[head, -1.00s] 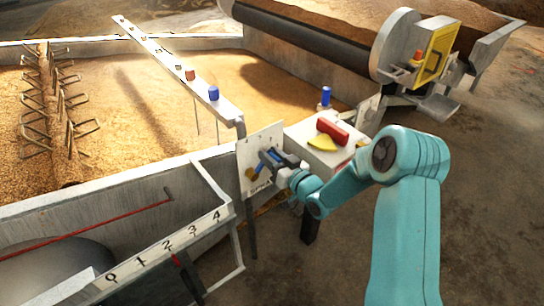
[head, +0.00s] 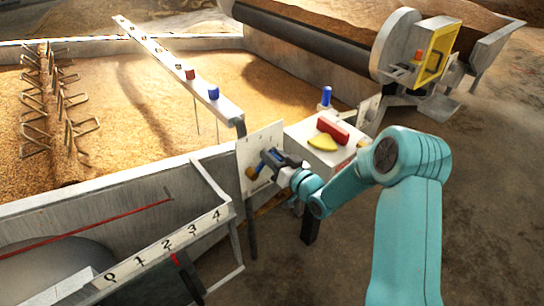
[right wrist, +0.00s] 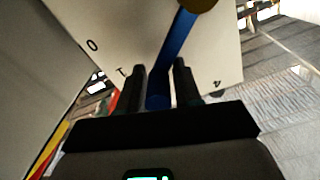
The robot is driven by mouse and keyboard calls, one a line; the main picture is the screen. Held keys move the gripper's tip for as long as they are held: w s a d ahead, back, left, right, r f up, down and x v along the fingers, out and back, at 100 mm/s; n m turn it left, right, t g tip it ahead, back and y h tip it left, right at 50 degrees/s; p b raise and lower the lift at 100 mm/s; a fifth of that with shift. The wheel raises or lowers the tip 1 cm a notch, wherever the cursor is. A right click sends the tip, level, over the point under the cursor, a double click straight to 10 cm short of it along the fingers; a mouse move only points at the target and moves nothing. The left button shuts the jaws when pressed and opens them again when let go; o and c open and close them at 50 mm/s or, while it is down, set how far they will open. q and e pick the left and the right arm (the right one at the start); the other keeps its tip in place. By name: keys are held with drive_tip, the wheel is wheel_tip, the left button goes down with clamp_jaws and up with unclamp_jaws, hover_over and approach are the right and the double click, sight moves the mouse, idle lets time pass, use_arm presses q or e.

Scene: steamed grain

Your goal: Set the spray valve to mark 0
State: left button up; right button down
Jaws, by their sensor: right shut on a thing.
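The spray valve is a white plate (head: 252,146) on the side of the grain bed, with a blue lever (right wrist: 174,55) ending in a brass knob (right wrist: 200,3). In the right wrist view the plate (right wrist: 135,25) shows mark 0 (right wrist: 92,45), a partly covered mark beside it, and mark 4 (right wrist: 217,84) at right. The lever points up and slightly right, away from mark 0; the mark at its tip is not visible. My right gripper (right wrist: 160,82) is shut on the lever, one finger each side; it also shows at the plate in the head view (head: 277,160).
A white box (head: 318,150) with a red handle (head: 332,131) and a yellow sector stands just right of the plate. A numbered scale (head: 160,250) runs along the front left. A rail with coloured knobs (head: 213,93) crosses the grain. The floor at right is clear.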

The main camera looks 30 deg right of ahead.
wheel_tip(320, 180, down, 6)
drive_tip(key=d+m+b, duration=0.2)
drive_tip(key=m+b, duration=0.2)
drive_tip(key=m, duration=0.4)
drive_tip(key=shift+f, duration=0.15)
idle(0.3)
drive_tip(key=c, duration=1)
unclamp_jaws()
drive_tip(key=shift+w+r, duration=0.1)
drive_tip(key=shift+r, duration=0.15)
drive_tip(key=shift+d, duration=0.1)
